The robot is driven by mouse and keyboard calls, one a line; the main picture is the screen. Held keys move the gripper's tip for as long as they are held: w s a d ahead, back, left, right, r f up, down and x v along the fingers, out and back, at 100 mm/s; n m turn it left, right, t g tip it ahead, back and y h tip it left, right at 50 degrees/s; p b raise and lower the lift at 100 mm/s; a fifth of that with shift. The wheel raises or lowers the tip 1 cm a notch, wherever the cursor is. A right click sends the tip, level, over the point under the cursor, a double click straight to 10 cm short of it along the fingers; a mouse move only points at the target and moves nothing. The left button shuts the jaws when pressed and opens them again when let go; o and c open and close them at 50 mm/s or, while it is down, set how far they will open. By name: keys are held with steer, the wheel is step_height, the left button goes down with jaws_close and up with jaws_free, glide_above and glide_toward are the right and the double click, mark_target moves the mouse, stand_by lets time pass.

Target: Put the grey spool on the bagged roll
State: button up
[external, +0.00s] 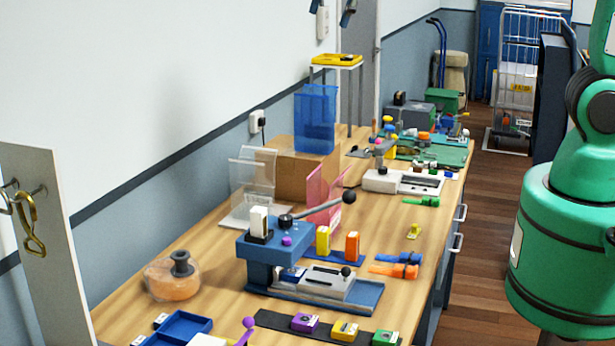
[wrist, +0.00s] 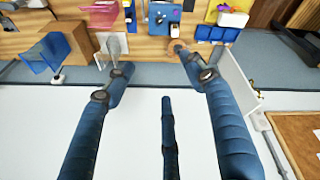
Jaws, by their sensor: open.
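The grey spool (external: 181,264) is dark and stands upright on top of the bagged roll (external: 170,284), an orange roll in clear wrap at the bench's left side. In the wrist view the bagged roll (wrist: 174,43) shows partly beside the right fingertip; the spool there is hard to tell apart from the finger. My gripper (external: 332,8) is at the top edge of the external view, high above the bench and well clear of the roll. In the wrist view my gripper (wrist: 148,58) has its fingers wide apart with nothing between them.
A blue lever press (external: 275,250) stands right of the roll. Blue trays (external: 180,328) lie in front of it, and a white panel with hooks (external: 40,235) rises at the left. Clear and pink sheets (external: 322,195) and a blue bin (external: 315,118) stand behind.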

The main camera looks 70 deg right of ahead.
steer(key=s+d+m+t, duration=0.2)
steer(key=s+m, duration=0.7)
steer(key=s, duration=1.4)
steer(key=shift+s+d, duration=0.4)
steer(key=shift+d, duration=0.45)
steer(key=shift+f, duration=0.2)
step_height(320, 180, down, 19)
steer(key=b, duration=1.9)
steer(key=shift+r, duration=0.2)
